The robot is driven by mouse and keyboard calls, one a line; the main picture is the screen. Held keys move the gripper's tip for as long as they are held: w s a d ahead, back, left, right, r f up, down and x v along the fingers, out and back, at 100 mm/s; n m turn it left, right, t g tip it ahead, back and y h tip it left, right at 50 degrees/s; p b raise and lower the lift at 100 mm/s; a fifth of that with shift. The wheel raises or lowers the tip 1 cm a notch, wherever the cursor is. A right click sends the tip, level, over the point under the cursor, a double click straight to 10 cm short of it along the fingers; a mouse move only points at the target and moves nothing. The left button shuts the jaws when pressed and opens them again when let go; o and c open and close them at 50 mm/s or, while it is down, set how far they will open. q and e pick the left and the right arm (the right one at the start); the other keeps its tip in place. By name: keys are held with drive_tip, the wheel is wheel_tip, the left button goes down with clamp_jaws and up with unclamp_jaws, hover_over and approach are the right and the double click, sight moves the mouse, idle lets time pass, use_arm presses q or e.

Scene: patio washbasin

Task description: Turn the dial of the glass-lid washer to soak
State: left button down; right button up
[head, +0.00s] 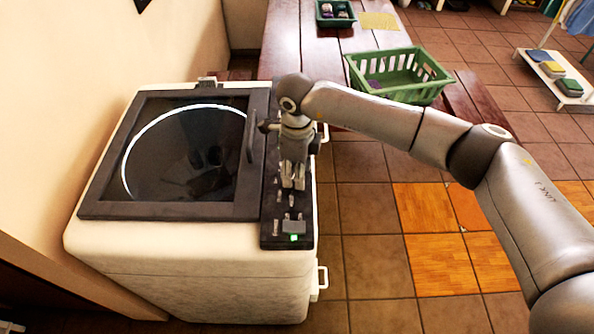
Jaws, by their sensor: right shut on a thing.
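The glass-lid washer (190,265) stands at the left, a white top-loader with its dark-framed glass lid (185,155) closed. Its black control panel (272,232) runs along the right side of the top, with small pale markings and a lit green indicator. My right gripper (292,184) points down onto this panel from above and is shut on the dial there. The dial itself is hidden by the fingers, so I cannot tell which setting it points to. My left gripper is not in the head view.
A green basket (400,72) stands on the wooden table (305,50) behind the washer, with a small green crate (336,13) farther back. A low white rack (556,80) is at the far right. The tiled floor right of the washer is clear.

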drive_tip(key=m+b, duration=1.1)
drive_tip(key=shift+s+a+f, duration=0.15)
drive_tip(key=shift+a, duration=0.05)
drive_tip(key=m+b, duration=0.4)
drive_tip(key=m, duration=0.1)
drive_tip(key=shift+a+m+b, duration=0.1)
drive_tip(key=shift+m+b, duration=0.3)
drive_tip(key=m+b, duration=0.2)
drive_tip(key=m, duration=0.1)
drive_tip(key=shift+a, duration=0.1)
drive_tip(key=shift+r+m+b, duration=0.25)
drive_tip(key=shift+m+b, duration=0.6)
drive_tip(key=shift+m, duration=0.65)
drive_tip(key=o, duration=1)
